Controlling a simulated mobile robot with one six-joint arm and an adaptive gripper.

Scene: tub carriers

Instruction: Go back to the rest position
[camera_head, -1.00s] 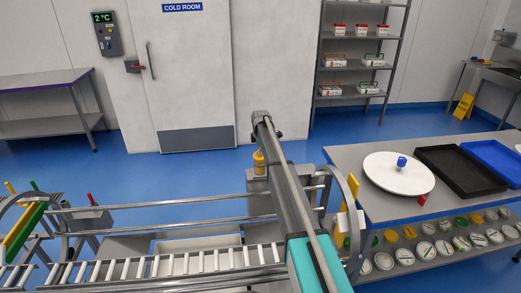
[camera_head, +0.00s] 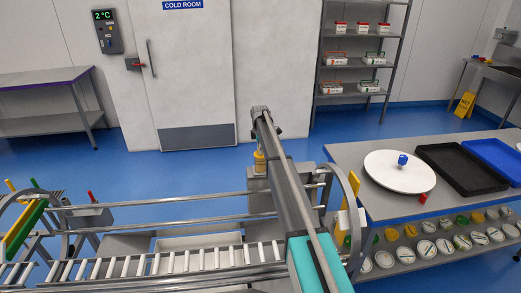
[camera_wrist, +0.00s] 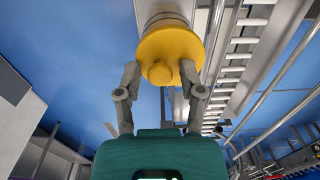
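My gripper (camera_wrist: 158,75) shows in the wrist view with its two fingers spread apart. A round yellow cap (camera_wrist: 165,38) with a small knob sits on a pale cylinder just beyond the fingertips. The right fingertip overlaps the cap's edge in the picture; I cannot tell whether it touches. I see nothing held between the fingers. In the head view my arm reaches forward over the roller conveyor, and a yellow piece (camera_head: 260,161) stands by its far end. My fingers are not clearly visible there.
The roller conveyor (camera_head: 190,262) with metal rails runs across the front. To the right, a steel bench (camera_head: 348,158) bears a white turntable (camera_head: 399,178) and black (camera_head: 462,168) and blue (camera_head: 496,156) trays. Several tubs lie on its lower shelf. Blue floor lies clear behind.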

